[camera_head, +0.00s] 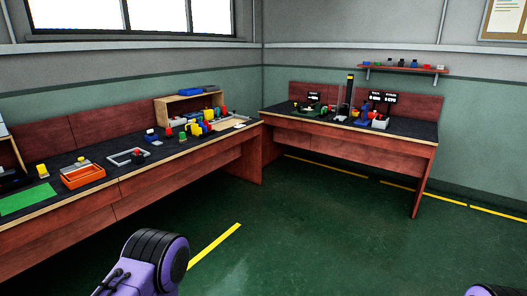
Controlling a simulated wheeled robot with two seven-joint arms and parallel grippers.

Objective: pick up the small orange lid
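I cannot pick out a small orange lid for certain at this distance. An orange tray (84,182) sits on the left bench with small things in it. Small red, yellow, blue and green pieces (203,126) stand in a cluster farther along that bench, too small to tell apart. Neither gripper is in view. Only purple and black parts of my arms show along the bottom edge, well short of the benches.
The long left bench (118,186) meets a second bench (412,142) near the corner. A green mat (28,199), a grey frame (127,157) and an open wooden box (174,106) are on the left bench. The green floor (310,230) is clear.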

